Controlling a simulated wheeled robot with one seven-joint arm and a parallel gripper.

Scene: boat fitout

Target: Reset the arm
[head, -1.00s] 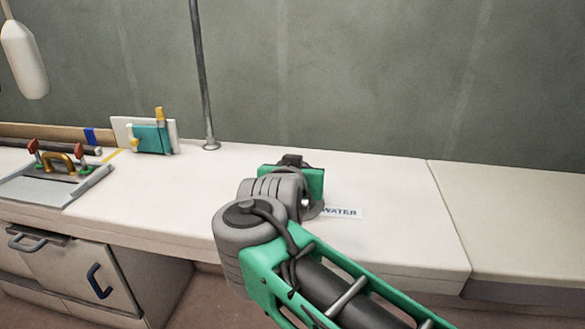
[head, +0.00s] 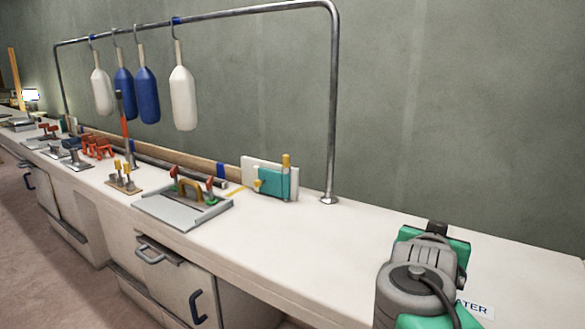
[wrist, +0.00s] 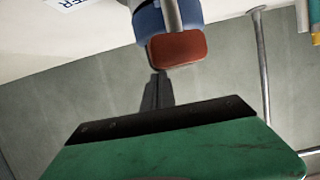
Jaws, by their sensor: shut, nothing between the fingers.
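My arm's grey wrist and green housing show at the lower right of the head view, over the white counter (head: 350,240). My gripper (wrist: 156,80) shows in the wrist view, its dark narrow fingers close together and empty beyond the green housing. Just past the fingertips is a blue fitting with a red-brown end (wrist: 178,48) and a grey bar. I cannot tell whether the fingers touch it. In the head view the fingers and this fitting are hidden behind my arm.
A label ending in "ER" (head: 477,307) lies on the counter beside my arm. A metal rail (head: 332,120) holds hanging white and blue fenders (head: 146,95). A grey hatch panel (head: 182,205) and a teal block (head: 274,184) stand left. Counter between block and arm is clear.

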